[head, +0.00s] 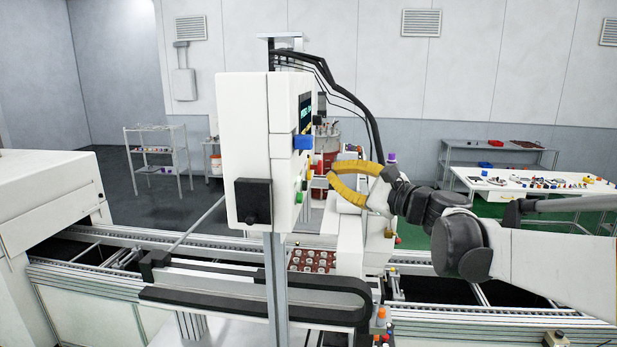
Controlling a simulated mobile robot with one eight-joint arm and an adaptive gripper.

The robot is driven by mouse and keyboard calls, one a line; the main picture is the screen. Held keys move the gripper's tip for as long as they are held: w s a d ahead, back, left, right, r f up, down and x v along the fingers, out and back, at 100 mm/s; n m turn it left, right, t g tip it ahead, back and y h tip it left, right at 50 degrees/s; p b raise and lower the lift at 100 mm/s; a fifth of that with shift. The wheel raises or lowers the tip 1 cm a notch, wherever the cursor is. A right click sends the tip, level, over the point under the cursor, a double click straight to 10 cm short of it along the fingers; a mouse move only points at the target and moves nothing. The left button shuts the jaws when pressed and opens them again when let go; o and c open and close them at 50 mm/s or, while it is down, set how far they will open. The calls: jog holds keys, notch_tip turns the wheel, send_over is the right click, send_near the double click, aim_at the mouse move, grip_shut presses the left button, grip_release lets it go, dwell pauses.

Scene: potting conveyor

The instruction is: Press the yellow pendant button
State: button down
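The white pendant box (246,150) stands on a grey post left of centre, its button face turned right and seen almost edge-on. A dark screen (305,113) with green text, a blue part (303,142) and a green button (299,197) show along that face. I cannot pick out the yellow button for certain at this angle. My gripper (332,173) has yellow fingers that curve together and appear to meet at the tips. It points left at the pendant's button side, close by in the picture. I see nothing held, and cannot tell whether it touches.
The conveyor (190,236) runs across below the pendant. A tray of parts (312,261) sits behind the post. Black cables (345,80) hang from the top of the post behind the pendant. A white table (540,184) with small items stands at the back right.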

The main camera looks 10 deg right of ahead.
jog(key=d, duration=0.1)
jog(key=s+d, duration=0.1)
jog(key=shift+d, duration=0.35)
dwell(0.4)
jog(key=s+a+f+n+g+h+b, duration=0.1)
jog(key=s+a+f+n+g+b, duration=0.15)
jog(key=s+f+b, duration=0.55)
jog(key=s+a+f+n+g+h+b, duration=0.15)
jog(key=a+f+n+b, duration=0.25)
jog(key=f, duration=0.9)
jog(key=s+a+f+n+g+h+b, duration=0.1)
jog(key=s+a+f+n+g+b, duration=0.15)
jog(key=s+f+b, duration=0.55)
jog(key=s+d+f+n+h+b, duration=0.2)
jog(key=s+f+n+b, duration=0.1)
jog(key=f, duration=0.7)
jog(key=s+d+f+n+g+h+b, duration=0.1)
jog(key=s+f+b, duration=0.4)
jog(key=f, duration=0.6)
jog(key=s+d+f+n+h+b, duration=0.3)
jog(key=f+n+b, duration=0.3)
jog(key=f, duration=0.4)
jog(key=shift+s+d+f+g+h+b, duration=0.15)
jog(key=shift+s+d+g+h+b, duration=0.2)
jog(key=shift+s+h+b, duration=0.35)
